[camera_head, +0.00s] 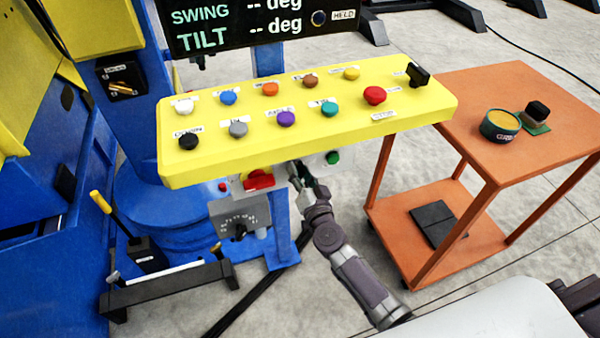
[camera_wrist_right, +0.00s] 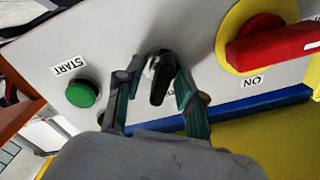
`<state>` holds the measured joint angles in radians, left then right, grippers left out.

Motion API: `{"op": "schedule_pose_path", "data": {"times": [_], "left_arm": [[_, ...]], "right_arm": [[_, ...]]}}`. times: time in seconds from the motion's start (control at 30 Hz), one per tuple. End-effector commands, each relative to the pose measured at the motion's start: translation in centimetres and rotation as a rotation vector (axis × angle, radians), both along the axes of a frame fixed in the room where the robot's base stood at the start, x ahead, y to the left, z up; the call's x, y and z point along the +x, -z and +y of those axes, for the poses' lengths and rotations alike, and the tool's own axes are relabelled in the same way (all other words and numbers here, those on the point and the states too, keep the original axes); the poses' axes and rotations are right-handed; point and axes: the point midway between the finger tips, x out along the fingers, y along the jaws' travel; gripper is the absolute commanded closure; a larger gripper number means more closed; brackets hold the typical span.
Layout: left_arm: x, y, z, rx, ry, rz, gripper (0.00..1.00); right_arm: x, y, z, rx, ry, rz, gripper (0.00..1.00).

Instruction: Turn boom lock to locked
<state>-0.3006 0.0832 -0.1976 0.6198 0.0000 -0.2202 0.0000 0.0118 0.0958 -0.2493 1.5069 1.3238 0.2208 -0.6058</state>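A small black selector knob (camera_wrist_right: 159,84) with a silver collar sits on the grey panel face in the right wrist view. Its label is mostly hidden behind my fingers, so I cannot read whether it is the boom lock. My right gripper (camera_wrist_right: 158,75) has its two fingers on either side of this knob, with gaps showing beside it. In the head view my right gripper (camera_head: 312,190) is below the yellow console, and the knob is hidden there. A black plate with a brass-coloured latch (camera_head: 123,88) is on the blue column; its label is too small to read. My left gripper is not in view.
A green START button (camera_wrist_right: 82,93) and a red rotary handle (camera_wrist_right: 270,45) flank the knob closely. The yellow console (camera_head: 300,125) with several buttons overhangs my right arm. An orange cart (camera_head: 480,110) stands right; a grey dial box (camera_head: 238,215) is left of the gripper.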

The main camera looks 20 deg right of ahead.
Motion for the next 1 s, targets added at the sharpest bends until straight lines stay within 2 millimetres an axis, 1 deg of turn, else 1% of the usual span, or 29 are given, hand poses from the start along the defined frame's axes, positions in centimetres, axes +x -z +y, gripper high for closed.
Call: {"op": "schedule_pose_path", "data": {"times": [0.07, 0.1, 0.27, 0.3, 0.33, 0.73, 0.87, 1.0], "left_arm": [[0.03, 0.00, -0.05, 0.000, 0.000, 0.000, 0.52], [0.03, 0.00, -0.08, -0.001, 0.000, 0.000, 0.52], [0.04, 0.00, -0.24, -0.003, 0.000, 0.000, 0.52], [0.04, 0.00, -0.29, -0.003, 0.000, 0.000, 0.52], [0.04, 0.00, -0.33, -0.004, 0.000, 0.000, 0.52], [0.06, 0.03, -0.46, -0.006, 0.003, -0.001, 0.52], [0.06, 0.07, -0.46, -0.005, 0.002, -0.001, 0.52], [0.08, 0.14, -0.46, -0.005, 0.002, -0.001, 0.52]], "right_arm": [[-0.02, -0.01, 0.01, 0.000, 0.000, 0.000, 0.61], [-0.02, -0.01, 0.01, 0.000, 0.000, 0.000, 0.65], [-0.03, -0.01, 0.01, 0.001, 0.000, 0.000, 0.91], [-0.04, -0.01, 0.01, 0.001, 0.000, 0.000, 0.98], [-0.04, -0.01, 0.01, 0.001, 0.000, 0.000, 1.00], [-0.05, 0.01, 0.00, 0.033, 0.000, 0.001, 1.00], [-0.05, 0.04, 0.00, 0.090, 0.000, 0.003, 1.00], [-0.05, 0.06, -0.06, 0.185, 0.001, 0.006, 1.00]]}}
